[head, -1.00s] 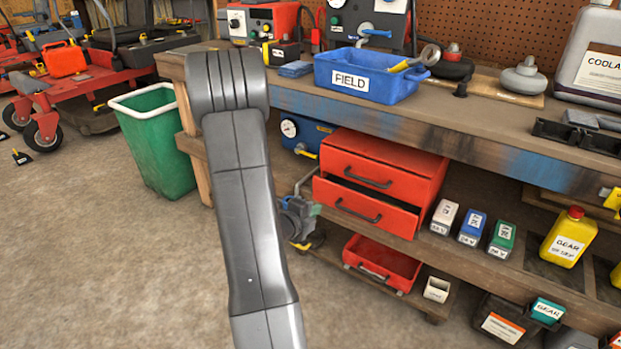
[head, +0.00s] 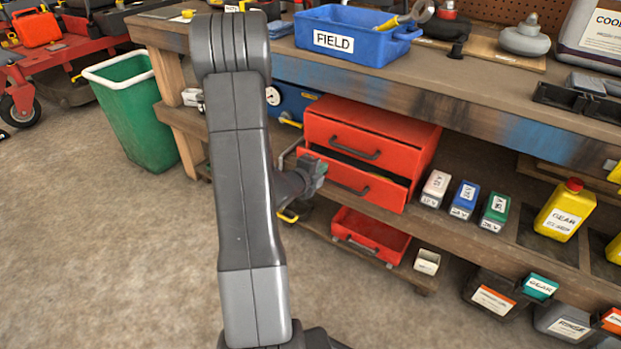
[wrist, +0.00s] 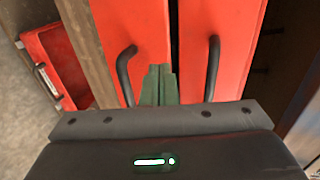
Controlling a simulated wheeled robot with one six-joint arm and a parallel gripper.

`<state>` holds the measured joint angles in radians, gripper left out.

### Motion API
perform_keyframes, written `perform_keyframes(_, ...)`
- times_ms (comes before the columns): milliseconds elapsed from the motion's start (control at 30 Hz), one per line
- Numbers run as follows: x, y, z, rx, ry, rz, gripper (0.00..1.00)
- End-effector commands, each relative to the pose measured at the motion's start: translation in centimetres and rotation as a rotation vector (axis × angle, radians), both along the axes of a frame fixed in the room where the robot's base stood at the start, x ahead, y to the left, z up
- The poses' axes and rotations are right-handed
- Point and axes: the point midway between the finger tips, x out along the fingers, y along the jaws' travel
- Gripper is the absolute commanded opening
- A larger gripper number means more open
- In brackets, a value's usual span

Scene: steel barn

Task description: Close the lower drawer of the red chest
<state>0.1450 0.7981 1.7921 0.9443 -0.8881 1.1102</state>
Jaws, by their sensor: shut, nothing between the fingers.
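The red chest (head: 425,150) stands on the bench's shelf with two drawers. Its upper drawer (head: 340,135) looks shut. Its lower drawer (head: 385,192) sticks out a little, with a dark gap above its front. My gripper (head: 318,168) is at the left part of the lower drawer front in the head view. In the wrist view, my gripper (wrist: 160,75) has its green fingers together and empty, between the lower drawer's handle (wrist: 125,75) and the upper drawer's handle (wrist: 212,70). The fingertips overlap the lower drawer front near the gap; I cannot tell whether they touch it.
A red open bin (head: 380,232) sits on the low shelf beneath the chest. Small labelled boxes (head: 465,199) and a yellow jug (head: 558,212) stand to the right. A green bin (head: 140,125) is left of the bench. The floor in front is clear.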

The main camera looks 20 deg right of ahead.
Motion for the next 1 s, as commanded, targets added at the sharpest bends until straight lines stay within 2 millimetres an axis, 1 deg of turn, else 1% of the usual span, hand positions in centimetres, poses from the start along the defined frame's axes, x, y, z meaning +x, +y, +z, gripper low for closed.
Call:
perform_keyframes(33,0.4,-0.5,-0.1,0.0,-0.002,-0.003,0.0)
perform_keyframes(167,1.1,-1.3,0.0,0.0,0.0,-0.001,0.0)
perform_keyframes(600,1.4,-1.6,0.0,0.0,0.0,0.0,0.0)
perform_keyframes(667,1.7,-2.0,-0.1,0.0,0.0,-0.001,0.0)
perform_keyframes(833,2.9,-3.5,-0.2,0.001,-0.001,-0.002,0.0)
perform_keyframes(1000,3.0,-3.5,0.0,0.0,0.001,0.0,0.0)
